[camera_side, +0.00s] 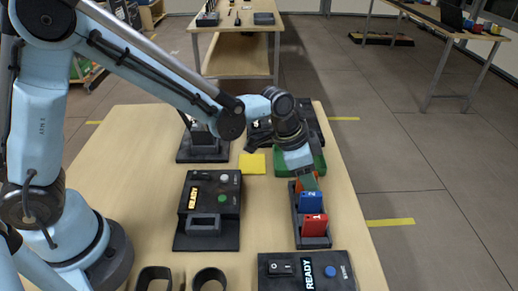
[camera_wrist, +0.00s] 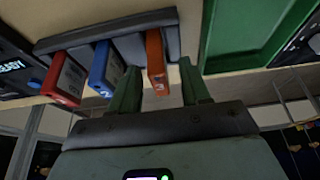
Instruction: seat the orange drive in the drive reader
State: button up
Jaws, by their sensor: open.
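The orange drive (camera_wrist: 155,52) stands in an end slot of a dark rack (camera_wrist: 92,30), beside a blue drive (camera_wrist: 101,65) and a red drive (camera_wrist: 66,78). My gripper (camera_wrist: 160,68) is open, with one green finger on each side of the orange drive and gaps showing. In the side view my gripper (camera_side: 307,181) comes down over the rack's far end and partly hides the orange drive (camera_side: 298,186).
Another dark unit (camera_side: 305,271) with a READY display and blue knob sits at the front. A green tray (camera_side: 318,160) lies just behind the rack. A yellow note (camera_side: 252,163) and a dark stand (camera_side: 203,147) are farther back. Bare table separates the left unit and rack.

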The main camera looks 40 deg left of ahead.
jog(key=shift+c, duration=0.5)
grip_shut()
jog(key=shift+r, duration=0.15)
